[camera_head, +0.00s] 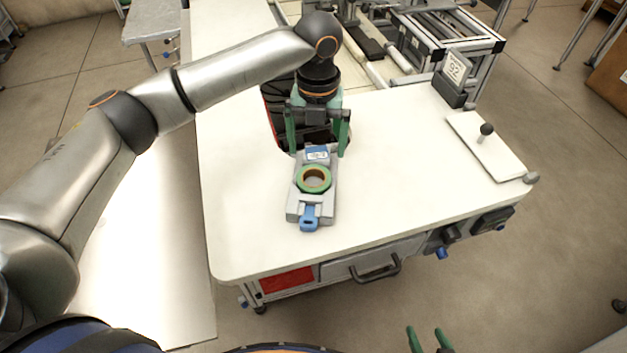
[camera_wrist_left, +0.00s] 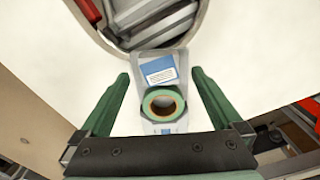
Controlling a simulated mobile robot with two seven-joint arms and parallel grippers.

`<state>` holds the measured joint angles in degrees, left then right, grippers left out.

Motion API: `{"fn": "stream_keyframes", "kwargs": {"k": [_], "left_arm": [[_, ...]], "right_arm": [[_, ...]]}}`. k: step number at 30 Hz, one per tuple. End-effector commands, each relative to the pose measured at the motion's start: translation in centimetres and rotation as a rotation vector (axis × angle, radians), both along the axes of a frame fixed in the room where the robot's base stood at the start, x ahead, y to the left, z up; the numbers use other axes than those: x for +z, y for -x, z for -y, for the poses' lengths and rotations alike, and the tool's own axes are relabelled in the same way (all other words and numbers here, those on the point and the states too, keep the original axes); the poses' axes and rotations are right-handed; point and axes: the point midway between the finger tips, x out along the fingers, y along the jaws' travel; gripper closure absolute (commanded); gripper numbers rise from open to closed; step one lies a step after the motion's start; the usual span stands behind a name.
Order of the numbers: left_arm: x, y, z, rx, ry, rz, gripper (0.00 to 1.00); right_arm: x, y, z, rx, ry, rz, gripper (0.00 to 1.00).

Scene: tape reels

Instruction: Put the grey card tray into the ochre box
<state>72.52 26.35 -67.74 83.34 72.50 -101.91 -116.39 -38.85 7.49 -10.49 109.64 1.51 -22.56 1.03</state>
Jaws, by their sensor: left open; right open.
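The grey card tray (camera_head: 327,208) lies on the white table, carrying a green tape reel (camera_head: 313,179), a blue-and-white label and a blue tab at its near end. The tray also shows in the left wrist view (camera_wrist_left: 150,122), partly hidden by the reel and my gripper. My left gripper (camera_head: 317,150) is open and empty; its green fingers stand either side of the tray's far, labelled end. I cannot tell if they touch it. My right gripper (camera_head: 427,339) is open and empty at the bottom edge, away from the table. I cannot clearly identify the ochre box.
A dark, red-edged recess or container (camera_head: 274,108) is behind my left gripper, partly hidden. A white board with a black knob (camera_head: 487,129) and a sign reading 92 (camera_head: 455,68) are on the right. A brown panel (camera_head: 608,75) is at the far right. The table's middle right is clear.

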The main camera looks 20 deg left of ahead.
Motion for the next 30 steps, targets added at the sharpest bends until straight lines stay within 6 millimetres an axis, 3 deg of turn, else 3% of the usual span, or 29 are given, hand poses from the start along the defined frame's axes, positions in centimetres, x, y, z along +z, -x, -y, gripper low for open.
{"fn": "stream_keyframes", "kwargs": {"k": [5,13,30], "left_arm": [[-1.9,0.0,0.0,0.0,0.0,0.0,0.0],[-2.2,0.0,0.0,0.0,0.0,0.001,0.01],[-2.1,0.0,0.0,-0.001,0.001,0.001,0.65]], "right_arm": [[0.1,0.1,0.0,0.0,0.0,-0.001,0.36],[0.1,0.1,0.0,0.001,0.0,-0.002,0.36],[0.1,0.1,0.0,0.002,0.0,-0.002,0.36]]}}
